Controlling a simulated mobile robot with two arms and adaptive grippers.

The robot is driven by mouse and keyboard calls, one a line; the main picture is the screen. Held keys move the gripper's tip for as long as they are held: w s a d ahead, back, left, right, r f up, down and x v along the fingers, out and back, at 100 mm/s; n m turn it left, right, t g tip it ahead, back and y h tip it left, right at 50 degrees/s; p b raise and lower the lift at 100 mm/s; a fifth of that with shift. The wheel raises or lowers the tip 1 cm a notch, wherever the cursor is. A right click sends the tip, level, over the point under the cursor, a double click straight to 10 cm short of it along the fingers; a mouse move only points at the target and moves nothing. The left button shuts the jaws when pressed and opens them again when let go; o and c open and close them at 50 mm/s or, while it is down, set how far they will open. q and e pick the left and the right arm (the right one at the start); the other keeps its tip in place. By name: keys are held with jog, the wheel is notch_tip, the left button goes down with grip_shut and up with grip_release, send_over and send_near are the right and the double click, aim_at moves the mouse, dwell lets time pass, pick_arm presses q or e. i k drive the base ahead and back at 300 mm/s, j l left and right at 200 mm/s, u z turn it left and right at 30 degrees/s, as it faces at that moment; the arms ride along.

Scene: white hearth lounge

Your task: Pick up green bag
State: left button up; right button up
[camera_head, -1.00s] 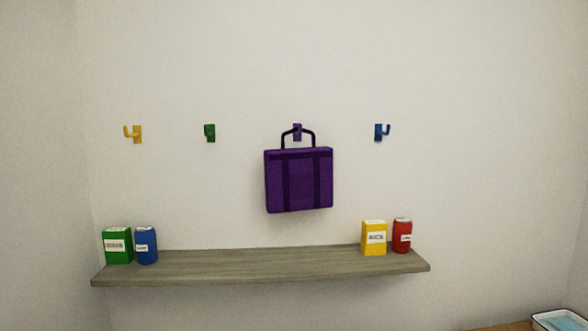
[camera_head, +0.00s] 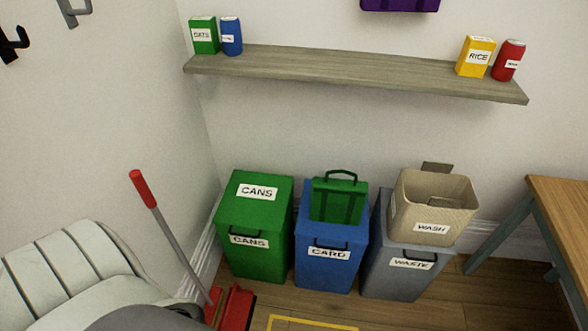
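The green bag (camera_head: 337,201) stands upright on top of the blue bin labelled CARD (camera_head: 326,272), with its handle up. It is in the middle of the head view, against the wall side. Neither of my grippers shows in the head view. I cannot see whether anything is in them.
A green CANS bin (camera_head: 254,220) stands left of the blue bin. A grey WASTE bin (camera_head: 400,278) stands right, with a beige WASH basket (camera_head: 437,205) on it. The shelf (camera_head: 350,72) hangs above. A red-handled tool (camera_head: 170,235) and a wooden table (camera_head: 562,205) flank them.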

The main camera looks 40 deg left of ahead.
aim_at(333, 200)
jog(key=u, duration=0.75)
